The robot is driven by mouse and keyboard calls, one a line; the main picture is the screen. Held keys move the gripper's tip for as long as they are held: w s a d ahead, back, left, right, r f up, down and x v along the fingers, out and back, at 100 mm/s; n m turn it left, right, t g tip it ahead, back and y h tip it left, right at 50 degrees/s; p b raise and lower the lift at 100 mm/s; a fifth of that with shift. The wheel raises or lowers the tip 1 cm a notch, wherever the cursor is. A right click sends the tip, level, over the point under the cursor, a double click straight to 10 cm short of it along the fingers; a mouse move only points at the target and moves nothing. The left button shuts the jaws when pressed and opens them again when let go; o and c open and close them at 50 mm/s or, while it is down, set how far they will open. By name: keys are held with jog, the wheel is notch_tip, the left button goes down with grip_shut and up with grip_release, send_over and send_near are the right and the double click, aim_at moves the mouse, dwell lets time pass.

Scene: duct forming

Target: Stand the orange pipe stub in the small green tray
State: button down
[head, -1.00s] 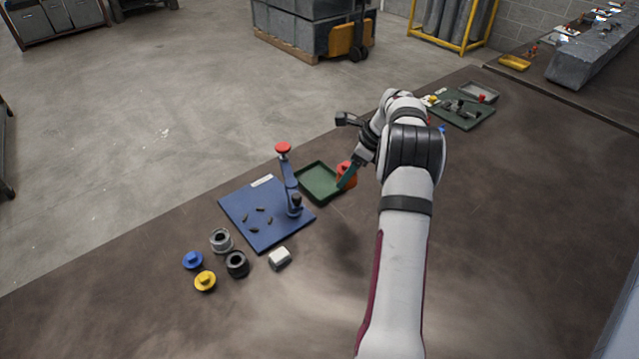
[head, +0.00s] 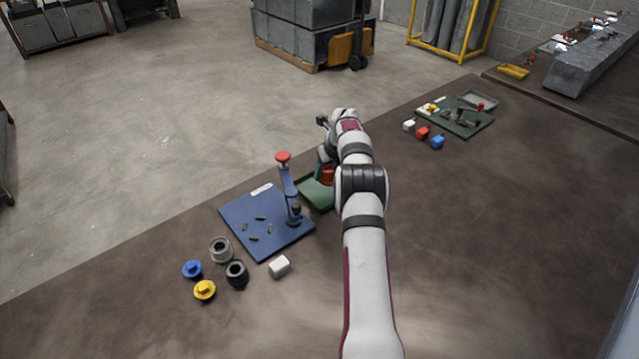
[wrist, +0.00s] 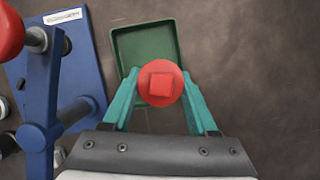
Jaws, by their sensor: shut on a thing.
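The orange pipe stub (wrist: 160,84) shows end-on in the wrist view, round with a square raised part in its middle. My gripper (wrist: 161,92) is shut on it, with one teal finger on each side. In the head view the stub (head: 327,176) is partly hidden by my arm. The small green tray (head: 318,196) lies on the table behind my arm. In the wrist view the tray (wrist: 145,40) is empty where it shows, and the stub overlaps its near edge. I cannot tell how high the stub is above it.
A blue board (head: 262,235) with a blue lever press (head: 290,190) stands close left of the tray. Several loose fittings and a white block (head: 280,266) lie in front. A dark green mat (head: 462,118) with parts is farther right.

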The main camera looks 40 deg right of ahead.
aim_at(318, 189)
jog(key=shift+w+a+f, duration=0.25)
jog(key=shift+w+f, duration=0.1)
jog(key=shift+w, duration=0.2)
jog(key=shift+w+a+f, duration=0.2)
jog(key=shift+w+f, duration=0.15)
jog(key=shift+w, duration=0.15)
notch_tip(318, 189, down, 4)
jog(key=shift+a+f, duration=0.1)
jog(key=shift+c, duration=0.9)
grip_release()
